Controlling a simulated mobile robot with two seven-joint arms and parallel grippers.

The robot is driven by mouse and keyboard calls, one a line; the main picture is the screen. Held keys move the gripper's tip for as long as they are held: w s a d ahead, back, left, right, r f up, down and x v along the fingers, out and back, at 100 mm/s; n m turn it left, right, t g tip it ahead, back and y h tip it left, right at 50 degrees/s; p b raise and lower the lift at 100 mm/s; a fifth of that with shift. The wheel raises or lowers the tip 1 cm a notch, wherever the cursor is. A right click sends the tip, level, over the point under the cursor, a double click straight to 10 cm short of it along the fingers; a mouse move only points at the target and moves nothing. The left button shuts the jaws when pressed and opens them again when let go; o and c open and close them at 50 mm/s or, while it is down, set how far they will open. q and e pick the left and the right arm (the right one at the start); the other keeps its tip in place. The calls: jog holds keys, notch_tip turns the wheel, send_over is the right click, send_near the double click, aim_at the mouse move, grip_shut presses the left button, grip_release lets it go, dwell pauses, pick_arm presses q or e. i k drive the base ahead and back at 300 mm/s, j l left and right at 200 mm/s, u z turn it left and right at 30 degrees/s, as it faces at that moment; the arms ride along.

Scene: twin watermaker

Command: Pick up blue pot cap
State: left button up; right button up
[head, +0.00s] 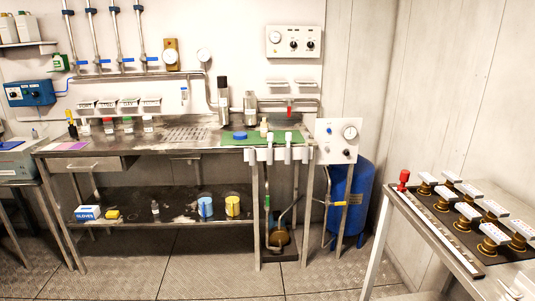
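A small flat blue piece (240,135), which looks like the blue pot cap, lies on the green mat (270,138) at the right part of the steel workbench. It is too small to make out its shape clearly. A cream bottle (264,128) stands just right of it on the mat. Neither of my grippers shows in the head view.
The steel workbench (185,150) has a lower shelf with a gloves box (88,213), a blue jar (205,207) and a yellow jar (232,207). A blue tank (350,205) stands right of it. A side table (430,235) at right holds several valve-like parts. The floor in front is clear.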

aim_at(240, 135)
jog(key=i+j+z, duration=0.2)
jog(key=i, duration=0.3)
jog(key=i+j+z, duration=0.25)
jog(key=i, duration=0.2)
jog(key=i+j+z, duration=0.2)
jog(key=i+j, duration=0.2)
jog(key=j, duration=0.2)
jog(key=i+j+z, duration=0.1)
jog(key=j, duration=0.25)
jog(key=i+j+z, duration=0.1)
jog(key=i+j, duration=0.15)
jog(key=j, duration=0.1)
